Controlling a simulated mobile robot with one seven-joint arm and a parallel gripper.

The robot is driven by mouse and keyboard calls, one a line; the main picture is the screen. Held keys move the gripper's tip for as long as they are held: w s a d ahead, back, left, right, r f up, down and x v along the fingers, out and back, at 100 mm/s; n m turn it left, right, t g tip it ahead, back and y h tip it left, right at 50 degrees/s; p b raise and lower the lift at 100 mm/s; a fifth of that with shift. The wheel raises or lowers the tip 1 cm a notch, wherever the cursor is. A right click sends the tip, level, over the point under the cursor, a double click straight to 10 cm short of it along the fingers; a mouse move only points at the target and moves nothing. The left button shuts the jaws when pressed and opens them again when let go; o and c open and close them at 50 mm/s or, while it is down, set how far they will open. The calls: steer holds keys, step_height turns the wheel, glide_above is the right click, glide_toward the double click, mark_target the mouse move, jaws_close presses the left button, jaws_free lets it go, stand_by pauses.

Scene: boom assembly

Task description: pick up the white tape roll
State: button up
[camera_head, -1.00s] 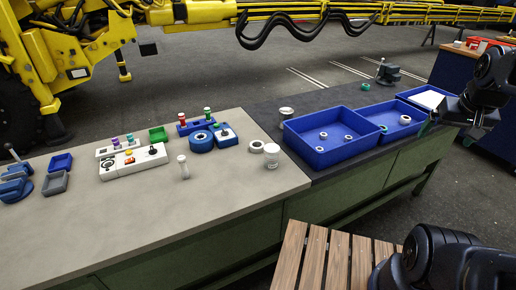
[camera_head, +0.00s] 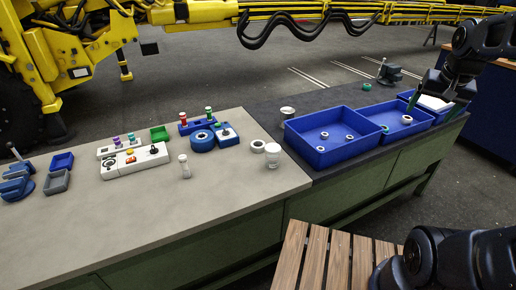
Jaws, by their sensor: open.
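A white tape roll (camera_head: 257,146) lies flat near the right edge of the pale worktop, with its hole facing up. It sits just left of a clear jar with a white lid (camera_head: 272,155); whether they touch is hard to tell. My gripper (camera_head: 428,112) is open, pointing down over the blue trays at the right end of the bench. It is far to the right of the tape roll, with nothing visible between its fingers.
A blue tape roll (camera_head: 202,141) and control boxes stand left of the white roll. A small bottle (camera_head: 184,166) stands in front. A large blue bin (camera_head: 334,150) holds several small rings. The worktop's front is clear.

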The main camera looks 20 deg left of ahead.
steer(key=w+a+m+g, duration=0.1)
steer(key=w+a+m, duration=0.1)
steer(key=w+a, duration=0.9)
steer(key=m+g+h, duration=0.2)
steer(key=m, duration=0.5)
glide_above(257, 142)
steer(key=s, duration=0.3)
step_height(257, 142, down, 29)
steer(key=f, duration=0.6)
steer(key=w+d+f, duration=0.1)
steer(key=f, duration=0.3)
steer(key=shift+r, duration=0.1)
steer(key=c, duration=0.9)
